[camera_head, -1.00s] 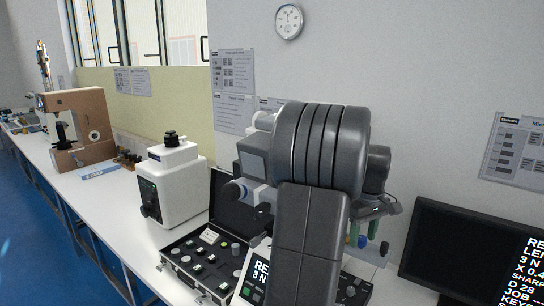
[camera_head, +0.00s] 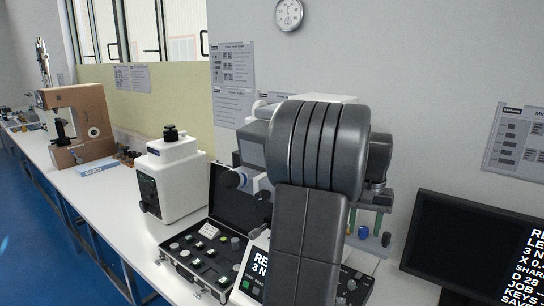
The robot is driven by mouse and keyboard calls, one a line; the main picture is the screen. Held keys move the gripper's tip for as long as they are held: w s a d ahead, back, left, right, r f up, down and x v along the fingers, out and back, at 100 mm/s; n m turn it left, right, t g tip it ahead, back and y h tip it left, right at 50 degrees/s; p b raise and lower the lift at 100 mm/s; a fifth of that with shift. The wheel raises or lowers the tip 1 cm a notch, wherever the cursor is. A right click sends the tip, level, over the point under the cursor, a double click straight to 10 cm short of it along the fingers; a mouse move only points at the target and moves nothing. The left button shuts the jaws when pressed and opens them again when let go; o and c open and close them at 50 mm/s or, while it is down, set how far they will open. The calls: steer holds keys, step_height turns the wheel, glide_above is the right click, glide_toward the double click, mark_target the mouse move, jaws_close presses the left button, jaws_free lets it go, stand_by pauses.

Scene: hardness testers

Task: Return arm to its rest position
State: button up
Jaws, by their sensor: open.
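My own dark grey arm fills the middle of the head view, with a large ribbed joint in front of the bench. My gripper is not visible; it is either behind the arm or out of frame. Behind the arm stands a white hardness tester (camera_head: 253,154), mostly hidden by it.
An open black case (camera_head: 233,211) with small blocks lies on the white bench (camera_head: 110,191). A white tester (camera_head: 172,177) and a brown tester (camera_head: 83,118) stand further left. A black monitor (camera_head: 452,243) is at right. Blue floor (camera_head: 38,222) is clear at left.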

steer(key=shift+m+b, duration=0.75)
steer(key=shift+m, duration=1.05)
